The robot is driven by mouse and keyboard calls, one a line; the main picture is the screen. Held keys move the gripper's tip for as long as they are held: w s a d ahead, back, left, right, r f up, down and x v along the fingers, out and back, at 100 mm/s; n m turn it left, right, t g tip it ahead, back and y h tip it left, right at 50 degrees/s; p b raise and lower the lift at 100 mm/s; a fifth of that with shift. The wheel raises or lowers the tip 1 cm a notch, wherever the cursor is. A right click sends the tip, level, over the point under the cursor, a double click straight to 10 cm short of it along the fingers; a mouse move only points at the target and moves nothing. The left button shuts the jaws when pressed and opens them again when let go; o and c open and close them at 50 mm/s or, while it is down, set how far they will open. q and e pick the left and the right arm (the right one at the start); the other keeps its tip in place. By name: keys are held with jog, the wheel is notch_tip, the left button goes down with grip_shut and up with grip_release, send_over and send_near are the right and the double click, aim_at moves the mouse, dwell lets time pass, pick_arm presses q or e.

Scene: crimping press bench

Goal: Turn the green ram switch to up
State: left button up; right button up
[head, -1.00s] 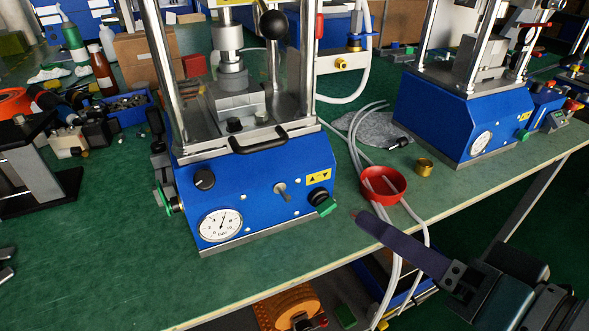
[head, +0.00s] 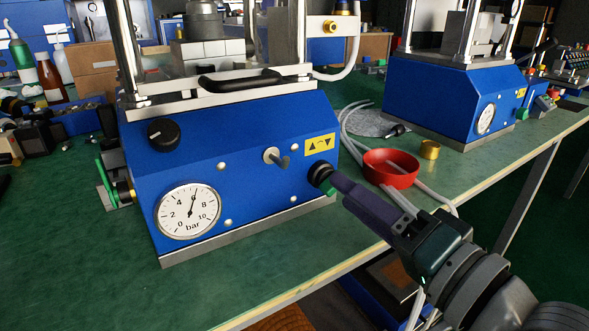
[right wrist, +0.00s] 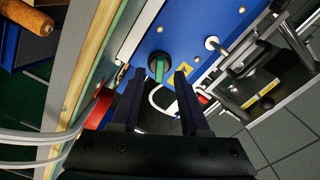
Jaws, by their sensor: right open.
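The green ram switch (head: 331,192) is on the lower right of the blue press front (head: 245,185), with a round black base. In the head view my right gripper (head: 337,184) reaches it from the lower right and hides part of it. The right wrist view shows the green handle (right wrist: 159,66) as a narrow bar on its black base, just beyond and between my two fingertips (right wrist: 158,75). The fingers are open, with visible room on either side of the handle. I cannot tell whether they touch it. My left gripper is out of view.
A metal toggle (head: 279,158) and a yellow arrow label (head: 320,143) sit left of and above the switch. A red bowl (head: 391,169) with pale hoses stands right of it, near my right arm. A brass cup (head: 430,149) and second blue press (head: 440,100) are beyond.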

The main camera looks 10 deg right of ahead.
jog(key=shift+x, duration=1.3)
grip_shut()
